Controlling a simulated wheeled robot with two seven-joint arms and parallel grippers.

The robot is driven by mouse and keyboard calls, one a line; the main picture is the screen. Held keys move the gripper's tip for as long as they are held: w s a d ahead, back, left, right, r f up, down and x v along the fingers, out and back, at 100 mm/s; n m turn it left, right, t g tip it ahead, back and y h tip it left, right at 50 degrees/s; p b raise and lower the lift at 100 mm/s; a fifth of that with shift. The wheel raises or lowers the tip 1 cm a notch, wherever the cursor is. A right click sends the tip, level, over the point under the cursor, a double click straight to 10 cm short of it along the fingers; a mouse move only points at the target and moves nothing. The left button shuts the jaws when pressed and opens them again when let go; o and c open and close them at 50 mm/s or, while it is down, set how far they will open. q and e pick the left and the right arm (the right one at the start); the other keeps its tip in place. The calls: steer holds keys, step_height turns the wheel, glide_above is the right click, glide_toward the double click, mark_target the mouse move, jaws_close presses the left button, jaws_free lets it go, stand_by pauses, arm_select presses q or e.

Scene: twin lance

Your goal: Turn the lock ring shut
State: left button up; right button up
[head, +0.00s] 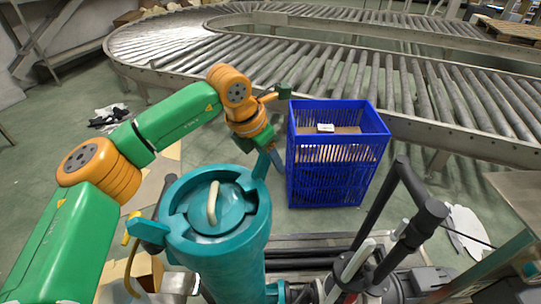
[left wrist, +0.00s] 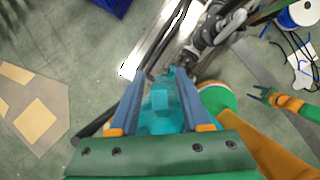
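A teal round vessel (head: 233,268) stands front centre in the head view. Its lid (head: 232,214) carries a cream handle (head: 213,203). A teal lock ring (head: 180,222) surrounds the lid, with one tab (head: 148,231) at the left and another (head: 262,165) at the upper right. My left gripper (head: 275,158) is at the upper-right tab. In the left wrist view its blue fingers (left wrist: 164,90) stand apart, with the teal tab (left wrist: 159,100) between them and gaps beside it. Contact is unclear. My right gripper (left wrist: 258,93) appears small at the right, its prongs apart and empty.
A blue crate (head: 325,184) stands just right of my left gripper. A roller conveyor (head: 300,67) curves behind it. Black and grey pipework (head: 403,221) rises to the right of the vessel. Bare floor (head: 215,135) lies behind the vessel.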

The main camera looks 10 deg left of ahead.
arm_select(q)
steer(key=shift+r, duration=0.1)
jaws_close()
stand_by(1.2)
